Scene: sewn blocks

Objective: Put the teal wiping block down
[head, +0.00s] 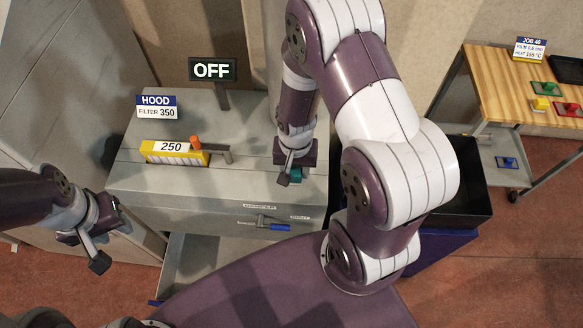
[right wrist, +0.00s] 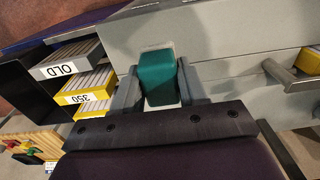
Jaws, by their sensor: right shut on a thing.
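The teal wiping block (right wrist: 158,78) is between the two fingers of my right gripper (right wrist: 158,92), which is shut on it. In the head view the block (head: 296,174) shows as a small teal patch beside the right gripper (head: 290,178), over the right part of the grey hood top (head: 240,185). A pale patch shows around the block's far end in the right wrist view. I cannot tell whether the block touches the surface. My left gripper (head: 112,244) is empty at the left, off the hood's front left corner, its fingers apart.
A yellow-framed filter marked 250 (head: 175,153) lies on the hood top, near a grey handle. An OFF sign (head: 212,70) stands behind. A black crate (head: 462,190) is at the right; the wrist view shows filters marked OLD (right wrist: 68,68) and 350 (right wrist: 85,95). A wooden table (head: 500,85) stands far right.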

